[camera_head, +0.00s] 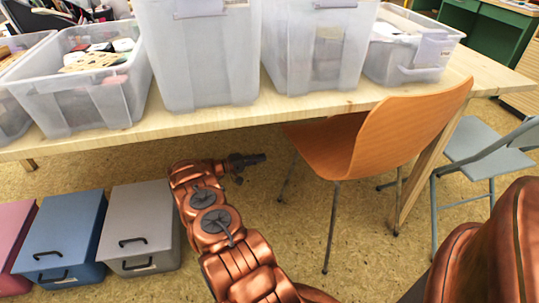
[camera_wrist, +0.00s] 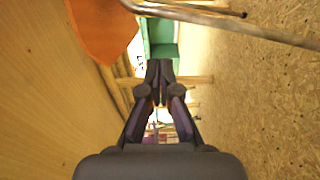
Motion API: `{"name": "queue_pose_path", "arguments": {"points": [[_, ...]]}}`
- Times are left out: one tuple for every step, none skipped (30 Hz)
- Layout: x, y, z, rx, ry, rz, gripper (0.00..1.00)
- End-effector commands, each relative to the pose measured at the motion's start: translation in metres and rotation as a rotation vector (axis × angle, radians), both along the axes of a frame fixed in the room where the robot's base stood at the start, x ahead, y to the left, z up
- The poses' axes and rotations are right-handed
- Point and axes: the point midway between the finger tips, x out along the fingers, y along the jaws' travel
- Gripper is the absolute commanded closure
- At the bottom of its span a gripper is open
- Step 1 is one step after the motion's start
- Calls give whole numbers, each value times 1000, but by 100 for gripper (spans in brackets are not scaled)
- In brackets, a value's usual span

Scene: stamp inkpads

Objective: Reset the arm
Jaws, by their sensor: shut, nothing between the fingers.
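My gripper (camera_head: 262,158) is at the end of my copper-coloured arm, low under the front edge of the wooden table. In the wrist view my gripper (camera_wrist: 160,64) shows from behind, its dark fingers together at the tips with nothing between them. It touches no object that I can see. No inkpad or stamp can be made out in either view.
The wooden table (camera_head: 225,118) carries several clear plastic bins (camera_head: 200,60). An orange chair (camera_head: 375,135) stands right of my gripper; its leg (camera_wrist: 240,27) crosses the wrist view. Grey (camera_head: 140,215) and blue (camera_head: 62,225) boxes sit on the floor at left. A grey folding chair (camera_head: 478,140) is at right.

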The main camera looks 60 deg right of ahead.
Motion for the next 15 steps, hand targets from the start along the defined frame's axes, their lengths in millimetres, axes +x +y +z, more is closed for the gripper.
{"name": "queue_pose_path", "arguments": {"points": [[2, 2, 0, 0, 0, -1, 100], [2, 3, 0, 0, 0, -1, 100], [3, 4, 0, 0, 0, -2, 100], [3, 5, 0, 1, 1, -2, 100], [4, 5, 0, 1, 0, -2, 100], [4, 5, 0, 1, 0, -3, 100], [4, 5, 0, 1, -1, -3, 100], [4, 5, -1, 1, -1, -3, 100], [3, 5, -1, 1, -1, -3, 100], [3, 5, -1, 1, -1, -3, 100], [4, 5, 0, 1, -1, -1, 100], [6, 5, 1, -3, -2, 5, 100], [10, 5, 2, -7, -5, 15, 100], [15, 5, 5, -14, -9, 30, 100], [25, 5, 9, -26, -18, 57, 100]]}}
